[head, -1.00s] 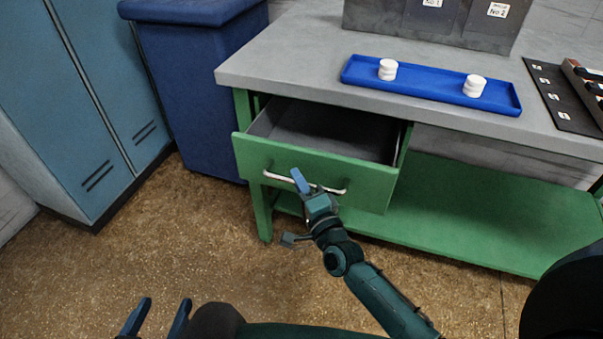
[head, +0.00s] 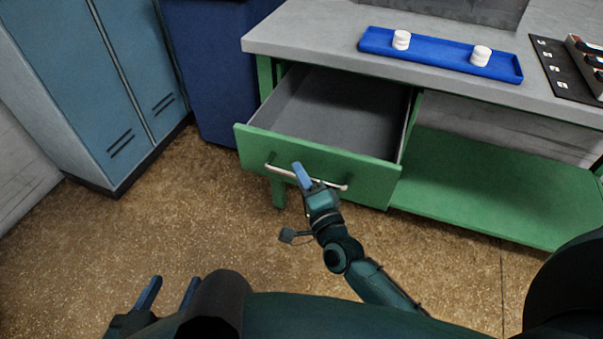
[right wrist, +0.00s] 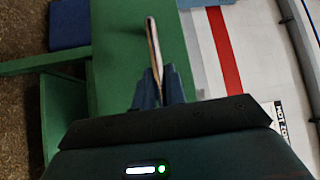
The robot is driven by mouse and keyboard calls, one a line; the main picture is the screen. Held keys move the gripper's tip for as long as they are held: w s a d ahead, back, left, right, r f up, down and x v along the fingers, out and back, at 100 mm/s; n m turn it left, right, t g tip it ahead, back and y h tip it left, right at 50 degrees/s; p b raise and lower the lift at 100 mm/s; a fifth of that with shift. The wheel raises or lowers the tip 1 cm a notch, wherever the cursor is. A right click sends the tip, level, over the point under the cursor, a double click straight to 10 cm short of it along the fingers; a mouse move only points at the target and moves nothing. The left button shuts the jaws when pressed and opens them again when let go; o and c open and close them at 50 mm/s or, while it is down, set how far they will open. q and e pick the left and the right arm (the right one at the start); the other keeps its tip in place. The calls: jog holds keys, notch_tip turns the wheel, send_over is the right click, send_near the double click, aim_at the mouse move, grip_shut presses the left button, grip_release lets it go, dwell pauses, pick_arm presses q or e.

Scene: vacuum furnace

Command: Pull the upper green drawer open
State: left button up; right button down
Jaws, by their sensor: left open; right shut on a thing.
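The upper green drawer (head: 365,180) is pulled well out from under the grey tabletop, and its grey inside (head: 335,108) looks empty. A metal bar handle (head: 281,171) runs across its front. My right gripper (head: 303,178) is shut on this handle, near its middle. In the right wrist view the handle (right wrist: 153,45) stands between the fingers of my right gripper (right wrist: 160,85), close to the green drawer front (right wrist: 112,70). My left gripper (head: 168,292) is open and empty, low at the left over the floor, away from the drawer.
A blue tray (head: 440,58) with white round pieces (head: 401,40) stands on the tabletop (head: 300,35). A black mat (head: 558,70) lies to its right. A green lower shelf (head: 480,190) is under the table. Blue lockers (head: 110,80) and a dark blue cabinet (head: 215,70) stand at left. The floor before the drawer is clear.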

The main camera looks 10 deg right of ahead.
pick_arm(q)
jog(key=shift+a, duration=0.1)
pick_arm(e)
jog(key=c, duration=1.5)
grip_release()
jog(key=shift+o, duration=0.2)
pick_arm(q)
jog(key=shift+s, duration=0.1)
pick_arm(e)
jog(key=shift+s, duration=0.1)
